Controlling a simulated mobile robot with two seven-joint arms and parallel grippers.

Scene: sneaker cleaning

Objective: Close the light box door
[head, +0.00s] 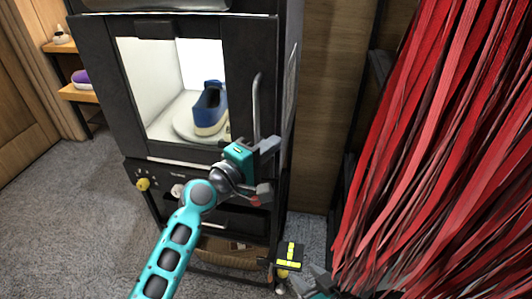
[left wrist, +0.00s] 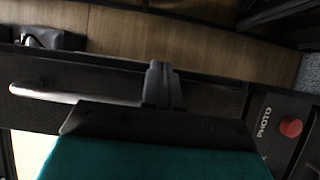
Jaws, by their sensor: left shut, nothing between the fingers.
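The light box door (head: 248,62) is a dark frame around a window, with a curved grey handle (head: 256,108) upright on its right side. My left gripper (head: 270,145) is at the door's lower right corner, just below the handle. Its shut, empty fingers (left wrist: 163,85) show beside the handle (left wrist: 45,94) in the left wrist view; contact is unclear.
A blue sneaker (head: 210,108) stands on a white turntable (head: 185,122) inside the box. Below are knobs and a red PHOTO button (left wrist: 290,128). Red hanging strips (head: 440,140) fill the right side. A wooden shelf (head: 78,94) stands at left. Grey carpet (head: 75,220) is clear.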

